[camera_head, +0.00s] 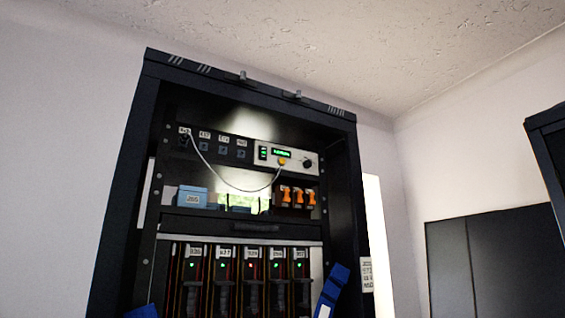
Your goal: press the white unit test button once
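The white unit (293,158) sits at the right of the upper row in an open black rack. It has a lit green display, a black round knob (307,163) at its right and a small dark block with light marks at its left. A yellow plug (281,161) is on its lower front, with a pale cable (228,184) running left to a labelled socket. Which part is the test button is too small to tell.
A shelf holds a light blue box (193,197) and several orange items (298,196). A dark cabinet (490,262) stands at right. The space before the white unit looks clear.

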